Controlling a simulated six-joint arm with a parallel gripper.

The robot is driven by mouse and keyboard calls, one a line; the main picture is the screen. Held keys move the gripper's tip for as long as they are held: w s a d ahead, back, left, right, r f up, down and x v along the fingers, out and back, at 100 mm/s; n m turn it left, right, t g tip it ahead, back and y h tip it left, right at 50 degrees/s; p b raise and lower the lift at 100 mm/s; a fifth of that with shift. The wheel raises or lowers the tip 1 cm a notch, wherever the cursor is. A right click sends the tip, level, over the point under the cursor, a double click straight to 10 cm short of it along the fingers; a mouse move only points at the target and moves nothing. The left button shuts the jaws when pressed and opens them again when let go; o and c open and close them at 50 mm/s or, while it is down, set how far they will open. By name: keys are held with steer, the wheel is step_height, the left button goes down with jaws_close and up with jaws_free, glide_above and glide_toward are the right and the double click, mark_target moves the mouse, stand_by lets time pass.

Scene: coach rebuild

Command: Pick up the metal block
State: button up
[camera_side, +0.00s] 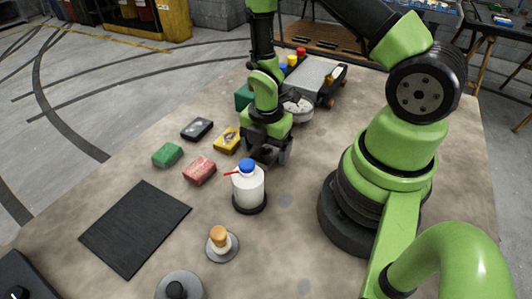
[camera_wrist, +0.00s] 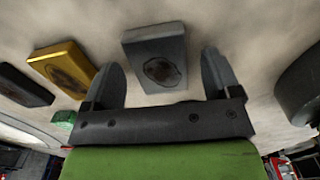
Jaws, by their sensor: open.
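The metal block (camera_wrist: 142,46) is a grey slab with a dark round patch on its face. In the wrist view it lies just beyond and between the fingertips, apart from both. In the side view I cannot make it out; my gripper appears to hide it. My gripper (camera_side: 266,158) points down, low over the table, just behind the white bottle. In the wrist view my gripper (camera_wrist: 163,72) has its two fingers spread with nothing held between them.
A yellow block (camera_side: 227,140), black block (camera_side: 197,129), red block (camera_side: 199,170) and green block (camera_side: 167,155) lie left of my gripper. The white bottle (camera_side: 248,188) with a blue cap stands close in front. A black mat (camera_side: 135,228) lies bare at front left.

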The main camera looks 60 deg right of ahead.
steer(key=shift+f, duration=0.15)
steer(key=c, duration=1.2)
steer(key=shift+c, duration=0.2)
